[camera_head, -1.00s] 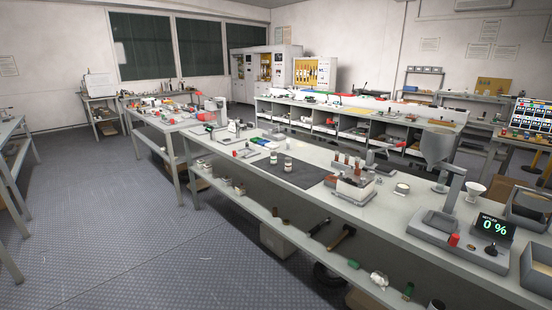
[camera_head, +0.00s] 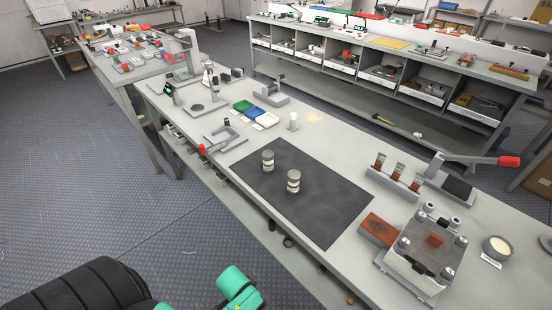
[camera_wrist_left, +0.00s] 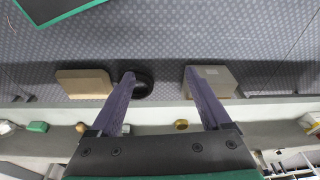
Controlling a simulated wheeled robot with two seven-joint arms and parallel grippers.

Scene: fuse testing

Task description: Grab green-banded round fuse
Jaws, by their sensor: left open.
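The green-banded round fuse (camera_head: 268,161) stands upright on the black mat (camera_head: 322,222) on the workbench in the head view. A similar round fuse with a red band (camera_head: 293,182) stands just to its right and nearer. My left gripper (camera_wrist_left: 162,80) shows in the left wrist view with its two fingers wide apart and nothing between them. It faces the floor and the bench's lower shelf, away from the fuses. In the head view only parts of my arm show at the bottom left, not the gripper's fingers. My right gripper is not in view.
Right of the mat are a brown block (camera_head: 380,229), a clamp-like fixture (camera_head: 428,252) and a lever device with a red handle (camera_head: 470,162). Boxes (camera_wrist_left: 213,80) sit below in the wrist view.

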